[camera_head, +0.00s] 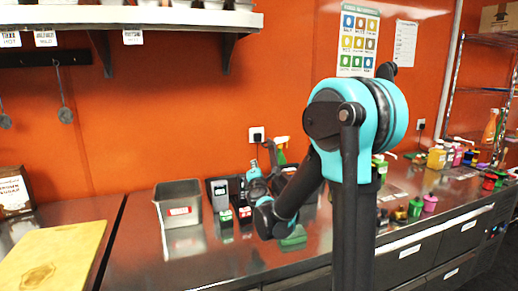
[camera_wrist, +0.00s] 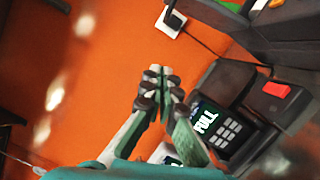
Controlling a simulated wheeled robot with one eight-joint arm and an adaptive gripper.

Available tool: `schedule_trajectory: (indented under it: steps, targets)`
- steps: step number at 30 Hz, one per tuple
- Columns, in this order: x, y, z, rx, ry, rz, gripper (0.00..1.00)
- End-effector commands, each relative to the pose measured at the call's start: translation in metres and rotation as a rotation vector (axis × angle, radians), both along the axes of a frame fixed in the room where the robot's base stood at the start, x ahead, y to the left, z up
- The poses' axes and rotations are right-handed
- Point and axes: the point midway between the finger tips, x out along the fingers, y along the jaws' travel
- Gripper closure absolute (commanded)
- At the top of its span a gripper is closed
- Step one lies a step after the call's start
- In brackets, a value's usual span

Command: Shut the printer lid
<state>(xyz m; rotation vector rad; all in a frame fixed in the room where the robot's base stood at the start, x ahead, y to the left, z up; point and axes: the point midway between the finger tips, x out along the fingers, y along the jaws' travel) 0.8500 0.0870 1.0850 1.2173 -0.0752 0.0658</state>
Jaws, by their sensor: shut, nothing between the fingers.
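My gripper (camera_wrist: 160,82) is shut and empty in the wrist view, its fingertips together in front of the orange wall. A dark device (camera_wrist: 225,125) with a lit screen reading "FULL" and a keypad is just right of the fingers. A black block with a red button (camera_wrist: 276,90) is right of that. In the head view, dark boxy devices (camera_head: 218,196) stand on the counter left of my arm, and my wrist partly hides that area. I cannot tell for certain which is the printer, nor make out its lid or the lid's angle.
A steel bin (camera_head: 178,205) stands left of the devices on the steel counter (camera_head: 150,262). A yellow board (camera_head: 55,255) lies at the left. Small colourful containers (camera_head: 430,203) stand at the right. A wall socket (camera_wrist: 172,20) with a cable is behind. A shelf (camera_head: 130,16) hangs above.

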Motion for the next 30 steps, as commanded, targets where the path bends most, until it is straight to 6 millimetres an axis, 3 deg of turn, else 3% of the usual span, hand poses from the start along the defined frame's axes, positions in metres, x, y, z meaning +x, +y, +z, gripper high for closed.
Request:
schedule_trajectory:
  steps: [8, 22, 25, 30]
  targets:
    - [0.017, 0.002, 0.002, -0.007, -0.001, 0.003, 1.00]
    - [0.105, 0.003, 0.010, -0.007, -0.001, 0.003, 1.00]
    - [0.105, -0.015, 0.016, -0.007, -0.001, 0.000, 1.00]
    - [0.108, -0.029, 0.022, -0.007, -0.001, 0.002, 1.00]
